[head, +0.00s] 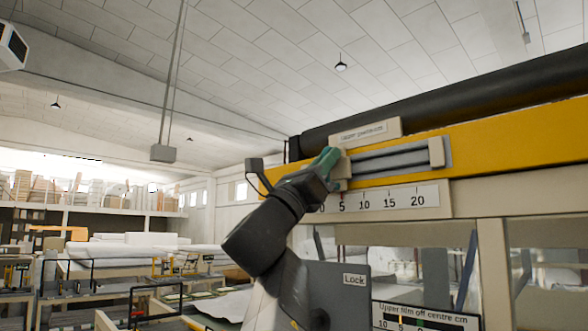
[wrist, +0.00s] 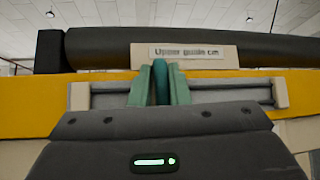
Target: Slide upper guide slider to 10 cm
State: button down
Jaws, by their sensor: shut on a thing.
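The upper guide slider (wrist: 161,82) is a dark teal upright piece on a grey rail, left of the rail's middle in the wrist view. My gripper (wrist: 160,84) is shut on it, with a pale green finger on each side. In the head view my gripper (head: 329,164) is at the left part of the rail (head: 390,158), mostly covering the slider. The white scale (head: 390,201) below reads 5, 10, 15 and 20 from left to right. My gripper is above the low end, near 5; the exact reading cannot be told.
Beige end blocks stand at the rail's left (wrist: 80,97) and right (wrist: 280,94). The "Upper guide cm" label (wrist: 187,52) is above the rail on the yellow beam (head: 520,143). A dark roller (head: 450,105) runs above it. The rail right of my gripper is clear.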

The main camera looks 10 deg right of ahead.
jog(key=s+d, duration=0.1)
jog(key=s, duration=0.1)
jog(key=s+d+b, duration=0.1)
jog(key=s+d, duration=0.1)
jog(key=shift+b, duration=0.3)
jog(key=c, duration=1.5)
grip_release()
jog(key=shift+d, duration=0.1)
jog(key=shift+o, duration=0.2)
jog(key=b+v, duration=0.5)
jog(key=v, duration=0.9)
jog(key=shift+d+r, duration=0.1)
